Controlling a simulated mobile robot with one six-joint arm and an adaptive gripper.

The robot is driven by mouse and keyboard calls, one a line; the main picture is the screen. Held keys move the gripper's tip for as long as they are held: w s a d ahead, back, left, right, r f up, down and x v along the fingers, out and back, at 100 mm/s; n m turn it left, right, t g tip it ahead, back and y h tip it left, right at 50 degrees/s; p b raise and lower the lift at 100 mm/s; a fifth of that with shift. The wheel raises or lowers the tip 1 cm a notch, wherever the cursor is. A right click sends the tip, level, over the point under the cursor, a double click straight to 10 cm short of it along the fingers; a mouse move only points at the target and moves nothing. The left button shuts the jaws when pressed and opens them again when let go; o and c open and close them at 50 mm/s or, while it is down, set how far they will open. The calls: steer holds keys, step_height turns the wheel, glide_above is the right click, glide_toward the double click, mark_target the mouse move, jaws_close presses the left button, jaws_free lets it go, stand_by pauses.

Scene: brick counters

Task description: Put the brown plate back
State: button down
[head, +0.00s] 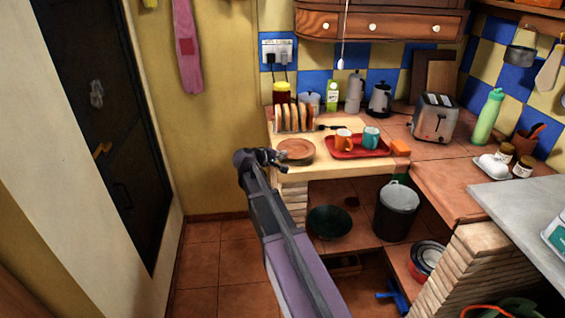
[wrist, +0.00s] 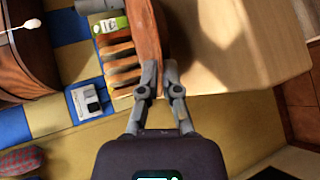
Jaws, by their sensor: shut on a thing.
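The brown plate (head: 296,147) is a round, flat dish over the near left part of the counter, in front of the toast rack. My gripper (head: 280,157) reaches it from the left and is shut on its edge. In the wrist view the plate (wrist: 149,25) shows nearly edge-on between the fingertips of my gripper (wrist: 160,84). A shadow on the counter in the wrist view suggests it is held a little above the surface.
The toast rack (head: 294,120) stands just behind the plate. A red tray (head: 358,154) with an orange mug (head: 343,139) and a teal mug (head: 371,137) lies to its right. The counter (head: 290,174) ends close to the plate's left and front.

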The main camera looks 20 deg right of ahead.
steer(key=shift+f+b, duration=0.45)
steer(key=shift+f, duration=0.3)
steer(key=shift+f, duration=0.1)
steer(key=c, duration=1.1)
jaws_free()
steer(key=shift+s+a+r, duration=0.1)
steer(key=shift+a+r, duration=0.15)
steer(key=p+v, duration=0.4)
steer(key=v, duration=0.7)
steer(key=shift+s+a, duration=0.1)
steer(key=shift+a, duration=0.1)
